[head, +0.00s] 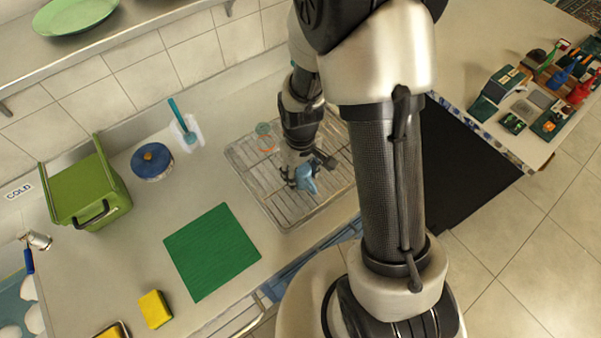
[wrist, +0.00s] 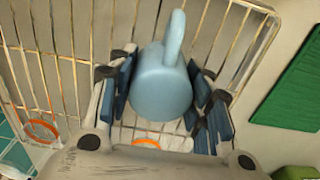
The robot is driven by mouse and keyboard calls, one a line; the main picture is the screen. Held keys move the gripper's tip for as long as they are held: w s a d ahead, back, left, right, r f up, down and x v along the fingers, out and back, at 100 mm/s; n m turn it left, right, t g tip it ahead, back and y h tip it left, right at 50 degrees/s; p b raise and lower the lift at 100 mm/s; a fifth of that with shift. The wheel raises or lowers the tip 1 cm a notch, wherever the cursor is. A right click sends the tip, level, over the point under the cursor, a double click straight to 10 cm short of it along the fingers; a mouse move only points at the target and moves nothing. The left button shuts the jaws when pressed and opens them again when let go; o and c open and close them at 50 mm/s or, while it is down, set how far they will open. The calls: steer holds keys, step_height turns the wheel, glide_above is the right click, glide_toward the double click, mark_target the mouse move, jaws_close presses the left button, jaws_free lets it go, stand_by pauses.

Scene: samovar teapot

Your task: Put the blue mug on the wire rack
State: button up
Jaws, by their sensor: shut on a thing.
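The blue mug (head: 307,182) is between the fingers of my gripper (head: 299,177), over the front-middle part of the wire rack (head: 262,186). In the wrist view the light blue mug (wrist: 162,88) is clasped from both sides by the dark blue finger pads, with its handle pointing to the top of the picture. The rack wires (wrist: 62,55) show behind it. I cannot tell whether the mug touches the wires. My gripper and arm hide part of the rack in the head view.
A clear glass with an orange ring (head: 265,138) stands at the rack's back left. A green mat (head: 212,250) lies left of the rack. A green box (head: 88,190), a blue round pot (head: 152,162) and a yellow sponge (head: 155,309) stand farther left. A shelf (head: 110,35) overhangs the back.

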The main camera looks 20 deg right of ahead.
steer(key=shift+r, duration=0.1)
steer(key=o, duration=1.1)
